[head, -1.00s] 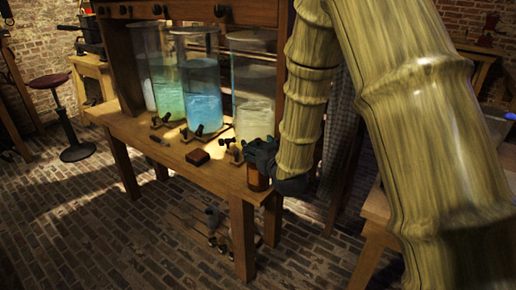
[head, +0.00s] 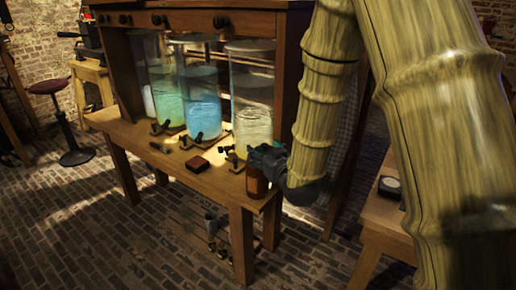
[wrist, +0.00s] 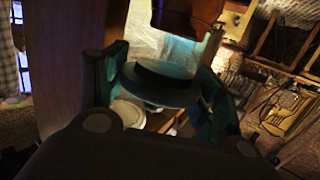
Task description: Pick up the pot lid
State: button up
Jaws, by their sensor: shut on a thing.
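The pot lid (wrist: 158,90) looks like a grey-teal disc with a thick dark round part on top. In the wrist view it sits between the two teal fingers of my gripper (wrist: 163,84), which are shut on it. In the head view my gripper (head: 268,159) is at the right front corner of the wooden bench (head: 200,188), beside and just above an amber bottle (head: 257,183). The lid cannot be made out in the head view. No pot is clearly visible.
Several tall glass jars with green, blue (head: 202,105) and pale yellow (head: 252,110) liquid stand behind on the bench. A red stool (head: 72,130) stands left.

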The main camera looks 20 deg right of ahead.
jog(key=s+d+r+p, duration=0.1)
jog(key=s+p, duration=0.1)
jog(key=s, duration=0.6)
jog(key=shift+s+d+p, duration=0.25)
jog(key=shift+d+p, duration=0.05)
jog(key=shift+d, duration=0.1)
jog(key=p, duration=0.4)
jog(key=shift+s+d+r, duration=0.1)
jog(key=shift+s+r, duration=0.15)
jog(key=shift+s, duration=0.05)
jog(key=shift+s+p, duration=0.1)
jog(key=shift+p, duration=0.5)
jog(key=p, duration=0.2)
jog(key=s+p, duration=0.1)
jog(key=p, duration=0.1)
jog(key=shift+s+d+f+p, duration=0.1)
jog(key=shift+s+d+p, duration=0.05)
jog(key=shift+s+p, duration=0.15)
